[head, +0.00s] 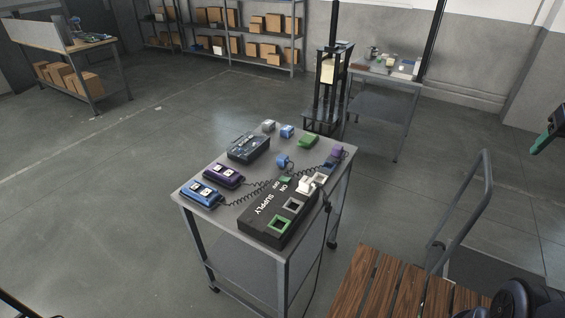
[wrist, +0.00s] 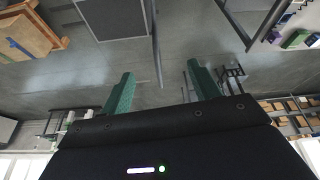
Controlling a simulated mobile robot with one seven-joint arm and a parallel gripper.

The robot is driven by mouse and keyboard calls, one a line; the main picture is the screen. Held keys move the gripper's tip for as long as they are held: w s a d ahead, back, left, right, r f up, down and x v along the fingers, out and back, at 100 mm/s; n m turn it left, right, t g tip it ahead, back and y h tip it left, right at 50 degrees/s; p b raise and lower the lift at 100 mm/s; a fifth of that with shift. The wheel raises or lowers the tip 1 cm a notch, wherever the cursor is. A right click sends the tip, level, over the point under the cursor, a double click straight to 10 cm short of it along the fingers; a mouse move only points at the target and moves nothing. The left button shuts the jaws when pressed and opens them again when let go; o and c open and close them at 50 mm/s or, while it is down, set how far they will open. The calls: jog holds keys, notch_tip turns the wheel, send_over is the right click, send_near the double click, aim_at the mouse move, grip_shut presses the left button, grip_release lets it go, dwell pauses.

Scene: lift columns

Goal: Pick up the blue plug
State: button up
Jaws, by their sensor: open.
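A small blue plug (head: 283,161) lies in the middle of the grey table (head: 228,231), near coiled dark cords. Another small blue piece (head: 287,131) sits farther back; I cannot tell its exact kind. A blue two-socket box (head: 201,193) is at the table's left front. My gripper (head: 541,146) is at the right edge of the head view, well away from the table and only partly in frame. In the wrist view my gripper (wrist: 162,86) has its two green fingers spread, with nothing between them. I cannot make out the blue plug in the wrist view.
The table also holds a black supply box (head: 262,225), a purple socket box (head: 223,177), a purple plug (head: 338,152), a green block (head: 309,141) and a dark case (head: 248,148). A wooden-slatted cart (head: 385,290) stands at front right. Open floor lies left.

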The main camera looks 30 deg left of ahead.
jog(key=w+a+r+n, duration=0.2)
jog(key=w+a+n, duration=0.1)
jog(key=w+a, duration=0.5)
jog(key=w+a+f+n+g, duration=0.15)
jog(key=w+a, duration=0.25)
jog(key=a, duration=0.5)
jog(key=w+a+f+n, duration=0.25)
jog(key=w+a, duration=0.25)
jog(key=a, duration=0.4)
jog(key=w+a+f+n+g, duration=0.15)
jog(key=w+a, duration=0.25)
jog(key=a, duration=0.5)
jog(key=n+g, duration=0.1)
jog(key=n, duration=0.7)
send_over(283, 156)
notch_tip(283, 156, down, 25)
jog(key=shift+r, duration=0.1)
jog(key=shift+s+f, duration=0.1)
jog(key=shift+f, duration=0.15)
notch_tip(283, 156, down, 10)
jog(key=shift+s+f, duration=0.1)
jog(key=shift+f, duration=0.15)
jog(key=c, duration=1.1)
